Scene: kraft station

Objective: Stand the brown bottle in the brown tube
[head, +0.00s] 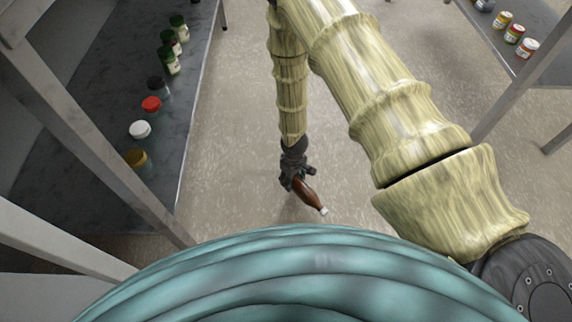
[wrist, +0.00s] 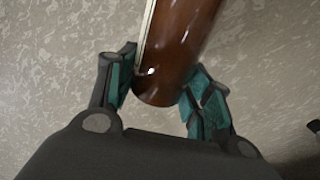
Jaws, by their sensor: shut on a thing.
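The brown bottle (head: 308,195) has a white cap and is held by my gripper (head: 292,178) out over the open floor. It is tilted, with the cap pointing down and to the right in the head view. In the wrist view the brown bottle (wrist: 180,45) sits between the teal-padded fingers of my gripper (wrist: 160,88), its rounded base toward the palm. No brown tube can be made out in either view.
A dark shelf (head: 95,110) on the left holds several jars, among them a red-lidded jar (head: 151,104) and a white-lidded jar (head: 140,129). Another shelf with jars (head: 515,33) is at the top right. Metal posts stand on both sides. The floor between is clear.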

